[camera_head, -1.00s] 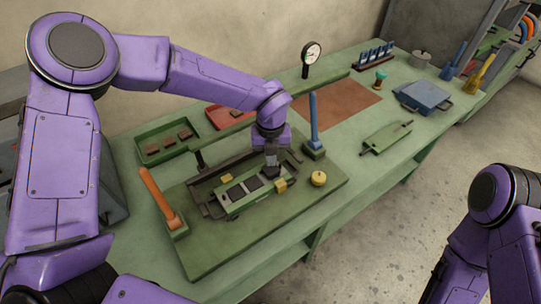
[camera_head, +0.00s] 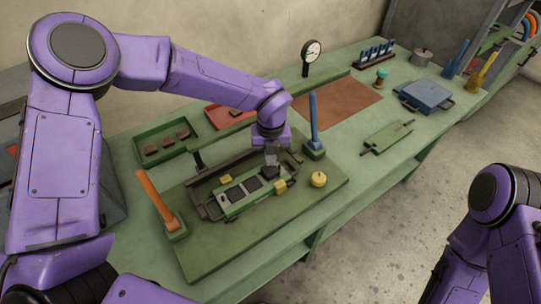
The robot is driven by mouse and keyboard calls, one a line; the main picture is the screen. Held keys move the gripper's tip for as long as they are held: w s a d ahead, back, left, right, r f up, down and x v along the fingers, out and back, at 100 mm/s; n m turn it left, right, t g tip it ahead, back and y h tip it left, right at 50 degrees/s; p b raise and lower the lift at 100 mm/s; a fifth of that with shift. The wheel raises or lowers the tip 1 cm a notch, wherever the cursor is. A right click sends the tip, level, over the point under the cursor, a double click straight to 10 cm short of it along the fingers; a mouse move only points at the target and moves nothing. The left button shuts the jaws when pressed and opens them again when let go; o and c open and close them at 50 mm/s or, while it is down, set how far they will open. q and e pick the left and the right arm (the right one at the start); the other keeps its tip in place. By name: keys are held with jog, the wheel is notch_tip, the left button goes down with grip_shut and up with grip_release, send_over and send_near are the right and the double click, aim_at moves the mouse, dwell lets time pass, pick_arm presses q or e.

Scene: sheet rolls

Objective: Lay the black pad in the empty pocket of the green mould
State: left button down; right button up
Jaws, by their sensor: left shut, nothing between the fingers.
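The green mould (camera_head: 229,209) lies in a dark frame on a raised green board. Dark square pads (camera_head: 253,184) show in its pockets. My left gripper (camera_head: 271,171) points down over the mould's right end, shut with nothing between its fingers. The fingertips are close to the mould; I cannot tell whether they touch it. They partly cover the pocket there, where a dark patch shows, and I cannot tell clearly whether it is a pad. My right gripper is out of view; only part of that arm shows at the right.
An orange lever (camera_head: 154,194) and a blue lever (camera_head: 313,122) stand at the board's two ends. Yellow blocks (camera_head: 280,187) sit by the mould. A yellow knob (camera_head: 319,179) is in front. A green tray (camera_head: 165,142) with brown pieces stands behind. The brown mat (camera_head: 337,101) is clear.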

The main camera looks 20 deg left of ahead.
pick_arm(q)
jog(key=shift+f+b, duration=0.65)
jog(key=shift+f, duration=0.2)
jog(key=shift+s, duration=0.7)
dwell(0.6)
notch_tip(320, 180, up, 7)
jog(key=p, duration=0.5)
dwell(0.4)
